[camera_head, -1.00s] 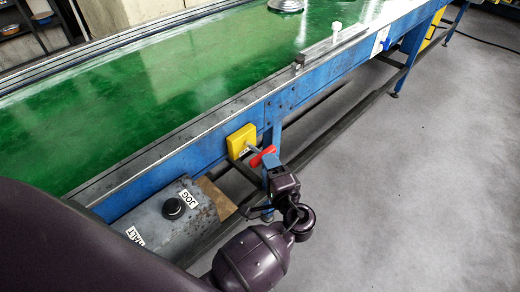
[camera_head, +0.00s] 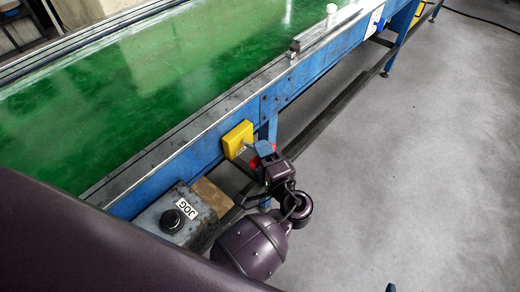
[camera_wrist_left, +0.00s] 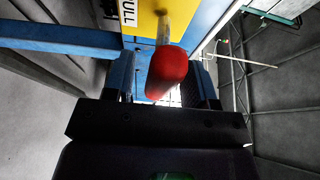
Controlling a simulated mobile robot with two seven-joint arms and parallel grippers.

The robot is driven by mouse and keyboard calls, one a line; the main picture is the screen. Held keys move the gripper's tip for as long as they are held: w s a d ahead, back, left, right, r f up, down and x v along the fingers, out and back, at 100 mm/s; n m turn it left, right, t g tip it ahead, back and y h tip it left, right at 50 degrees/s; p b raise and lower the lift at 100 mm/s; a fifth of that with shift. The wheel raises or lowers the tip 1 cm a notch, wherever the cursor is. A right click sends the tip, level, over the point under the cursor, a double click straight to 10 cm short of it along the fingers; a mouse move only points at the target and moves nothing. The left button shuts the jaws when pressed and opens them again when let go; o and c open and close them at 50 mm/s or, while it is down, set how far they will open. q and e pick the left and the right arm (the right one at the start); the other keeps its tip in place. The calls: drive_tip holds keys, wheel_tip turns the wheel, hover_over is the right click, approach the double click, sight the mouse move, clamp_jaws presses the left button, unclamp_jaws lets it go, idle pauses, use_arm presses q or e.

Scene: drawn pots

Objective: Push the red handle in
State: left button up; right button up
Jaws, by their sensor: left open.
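The red handle (camera_head: 254,162) sits on a metal rod that comes out of a yellow box (camera_head: 238,139) on the blue side of the conveyor. In the left wrist view the red handle (camera_wrist_left: 167,72) lies between the two blue fingers of my left gripper (camera_wrist_left: 164,82), with its rod running to the yellow box (camera_wrist_left: 146,18). My left gripper (camera_head: 264,152) is open around the handle and partly hides it in the head view. I cannot tell whether the fingers touch it.
A grey box with a black knob and a JOG label (camera_head: 180,213) stands below, left of the yellow box. The green conveyor belt (camera_head: 130,110) is above, with a metal rail edge. A dark bar runs under the conveyor. The grey floor (camera_head: 420,150) to the right is clear.

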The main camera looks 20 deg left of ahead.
idle(0.3)
use_arm(q)
clamp_jaws()
drive_tip(key=shift+w+a+p, duration=0.15)
drive_tip(key=shift+a+p, duration=0.05)
drive_tip(key=shift+a, duration=0.35)
drive_tip(key=shift+w+a+p, duration=0.15)
drive_tip(key=shift+a+p, duration=0.05)
drive_tip(key=shift+a, duration=0.3)
drive_tip(key=shift+w+a, duration=0.2)
drive_tip(key=shift+a, duration=0.1)
unclamp_jaws()
drive_tip(key=shift+a, duration=0.1)
